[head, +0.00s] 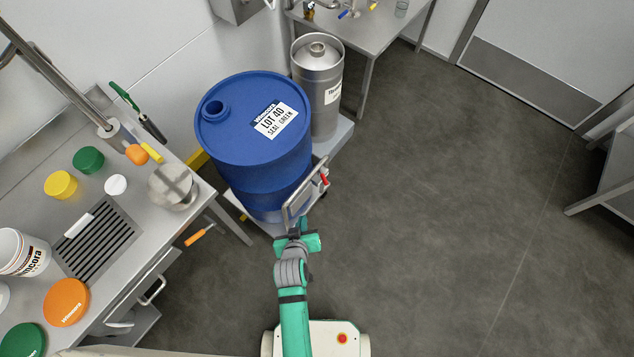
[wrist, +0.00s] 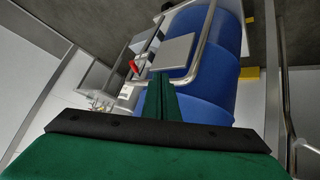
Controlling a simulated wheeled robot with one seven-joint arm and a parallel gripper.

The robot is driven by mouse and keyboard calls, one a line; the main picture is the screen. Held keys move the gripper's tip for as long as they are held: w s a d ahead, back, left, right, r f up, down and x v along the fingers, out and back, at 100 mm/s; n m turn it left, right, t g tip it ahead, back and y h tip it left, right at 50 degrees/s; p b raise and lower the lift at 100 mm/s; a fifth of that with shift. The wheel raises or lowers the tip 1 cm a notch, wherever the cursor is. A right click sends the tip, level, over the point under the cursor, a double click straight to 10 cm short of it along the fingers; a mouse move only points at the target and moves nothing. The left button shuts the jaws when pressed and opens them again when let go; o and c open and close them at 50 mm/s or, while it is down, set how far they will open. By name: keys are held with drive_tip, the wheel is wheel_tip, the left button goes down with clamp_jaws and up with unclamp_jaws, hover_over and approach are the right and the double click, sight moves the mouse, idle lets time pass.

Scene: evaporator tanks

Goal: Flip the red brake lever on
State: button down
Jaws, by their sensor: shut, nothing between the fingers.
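The red brake lever (head: 323,178) is a small red handle on the metal handle frame (head: 300,200) of a low cart, in front of the blue drum (head: 262,170). In the wrist view the red lever (wrist: 134,67) shows left of my fingertips, with a gap between. My gripper (head: 297,224) is at the lower end of the frame in the head view, below and left of the lever. In the wrist view my gripper (wrist: 160,85) is shut and empty, its tips close to a grey plate (wrist: 173,52) on the frame. I cannot tell whether the tips touch it.
A steel keg (head: 318,95) stands behind the drum on the cart (head: 343,132). A steel counter (head: 140,240) with coloured lids and a drain grate is on the left. A table (head: 375,30) stands at the back. The grey floor (head: 450,190) on the right is clear.

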drive_tip(key=w+f+g+h, duration=0.1)
drive_tip(key=w, duration=0.5)
drive_tip(key=g+h, duration=0.2)
approach(323, 179)
drive_tip(key=s+a+r, duration=0.1)
drive_tip(key=s+a, duration=0.1)
drive_tip(key=shift+s+r+n, duration=0.25)
drive_tip(key=shift+r+n, duration=0.05)
drive_tip(key=shift+r, duration=0.05)
drive_tip(key=x, duration=1)
drive_tip(key=shift+a, duration=0.1)
drive_tip(key=shift+w, duration=0.1)
